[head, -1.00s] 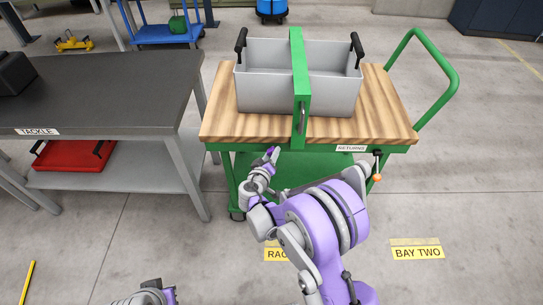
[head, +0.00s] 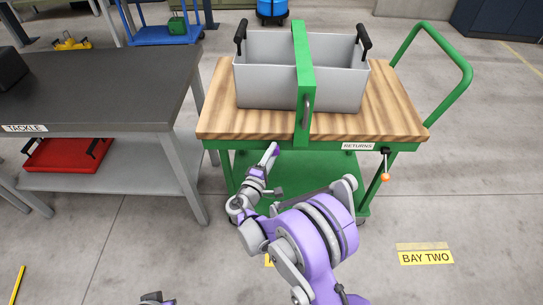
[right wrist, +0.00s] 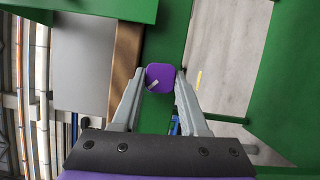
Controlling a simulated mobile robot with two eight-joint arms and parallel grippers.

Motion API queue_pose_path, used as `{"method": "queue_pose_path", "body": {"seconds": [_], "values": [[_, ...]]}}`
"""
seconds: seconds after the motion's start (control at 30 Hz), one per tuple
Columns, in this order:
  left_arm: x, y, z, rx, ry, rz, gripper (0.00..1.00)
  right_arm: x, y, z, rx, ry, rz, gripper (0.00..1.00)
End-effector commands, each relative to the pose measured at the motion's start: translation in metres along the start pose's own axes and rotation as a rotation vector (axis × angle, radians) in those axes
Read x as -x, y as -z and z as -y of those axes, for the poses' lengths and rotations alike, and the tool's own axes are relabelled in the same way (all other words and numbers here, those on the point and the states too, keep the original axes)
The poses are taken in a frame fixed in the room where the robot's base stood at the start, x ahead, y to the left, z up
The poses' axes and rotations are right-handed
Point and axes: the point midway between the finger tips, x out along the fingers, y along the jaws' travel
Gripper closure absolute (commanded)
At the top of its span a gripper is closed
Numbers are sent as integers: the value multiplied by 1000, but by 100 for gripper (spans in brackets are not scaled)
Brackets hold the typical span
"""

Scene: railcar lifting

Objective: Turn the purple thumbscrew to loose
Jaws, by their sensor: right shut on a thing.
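The purple thumbscrew (right wrist: 160,77) is a rounded square knob with a pale mark near its lower left corner, seen in the right wrist view. It lies in front of a green surface. My right gripper (right wrist: 160,80) has its two grey fingers on either side of the knob, shut on it. In the head view my right gripper (head: 275,150) is at the front edge of the green cart (head: 330,165), just below the green strap (head: 305,75).
A grey bin (head: 265,80) with black handles sits on the cart's wooden top (head: 395,115), under the strap.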

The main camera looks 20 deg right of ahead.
Motion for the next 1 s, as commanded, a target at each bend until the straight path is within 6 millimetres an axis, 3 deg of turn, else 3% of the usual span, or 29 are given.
{"method": "queue_pose_path", "body": {"seconds": [0.5,1.0], "values": [[-32,-8,0,0,0,9,100,-1,-2,5,409,-169,2,100],[-41,-10,0,0,0,10,100,-1,-2,4,577,-239,2,100]]}}
